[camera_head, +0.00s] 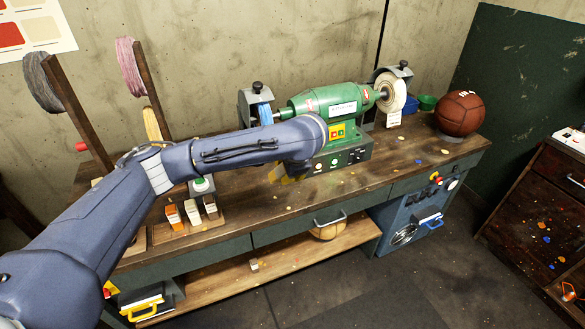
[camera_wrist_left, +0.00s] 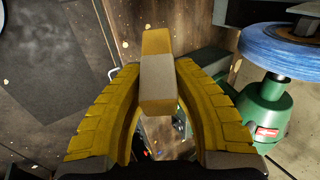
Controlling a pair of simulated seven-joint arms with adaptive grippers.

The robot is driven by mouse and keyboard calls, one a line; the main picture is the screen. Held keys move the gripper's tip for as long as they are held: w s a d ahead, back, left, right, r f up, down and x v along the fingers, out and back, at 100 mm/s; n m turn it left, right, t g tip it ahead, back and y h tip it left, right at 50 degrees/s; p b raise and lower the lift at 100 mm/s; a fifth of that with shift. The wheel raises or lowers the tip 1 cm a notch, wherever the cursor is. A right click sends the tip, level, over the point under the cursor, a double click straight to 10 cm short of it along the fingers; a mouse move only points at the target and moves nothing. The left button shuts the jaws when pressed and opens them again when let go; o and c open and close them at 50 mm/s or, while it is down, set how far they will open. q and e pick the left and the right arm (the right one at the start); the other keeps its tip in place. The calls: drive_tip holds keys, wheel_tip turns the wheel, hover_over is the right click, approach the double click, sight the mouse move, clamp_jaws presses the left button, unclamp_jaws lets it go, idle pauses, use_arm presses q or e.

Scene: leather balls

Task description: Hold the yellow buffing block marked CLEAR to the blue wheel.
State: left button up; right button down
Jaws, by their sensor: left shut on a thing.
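My left gripper (camera_wrist_left: 158,70) is shut on a yellow block (camera_wrist_left: 156,42) with a paler, greyish face. No CLEAR marking can be read on it. The blue wheel (camera_wrist_left: 280,50) is to the right of the block in the wrist view, with a gap between them. In the head view the blue wheel (camera_head: 264,113) sits on the left end of the green buffing machine (camera_head: 327,101), under a grey guard. There my left gripper (camera_head: 282,174) shows only as yellow finger parts below the forearm; the block is hidden. My right gripper is not in view.
A wooden rack (camera_head: 203,224) with orange, white and brown blocks stands at the bench's left front. A white wheel (camera_head: 391,93) is on the machine's right end. A brown leather ball (camera_head: 460,113) rests at the bench's right. The bench front right of the machine is mostly clear.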

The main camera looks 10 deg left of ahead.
use_arm(q)
drive_tip(key=w+a+r+m+t+y, duration=0.1)
drive_tip(key=w+a+r+m+t, duration=0.1)
drive_tip(key=w+m+t, duration=0.4)
drive_tip(key=shift+w+a+m+t+y, duration=0.35)
drive_tip(key=shift+a+m+t, duration=0.2)
drive_tip(key=shift+m+t, duration=1.75)
drive_tip(key=shift+w+a+r+n+t, duration=0.15)
drive_tip(key=shift+w+a+n+t, duration=0.25)
drive_tip(key=shift+w+a, duration=0.1)
clamp_jaws()
idle(1.1)
drive_tip(key=shift+d, duration=0.1)
idle(0.9)
drive_tip(key=s+d+f, duration=0.1)
drive_tip(key=s+d, duration=0.3)
drive_tip(key=s, duration=0.1)
drive_tip(key=shift+s, duration=0.3)
idle(0.5)
idle(0.8)
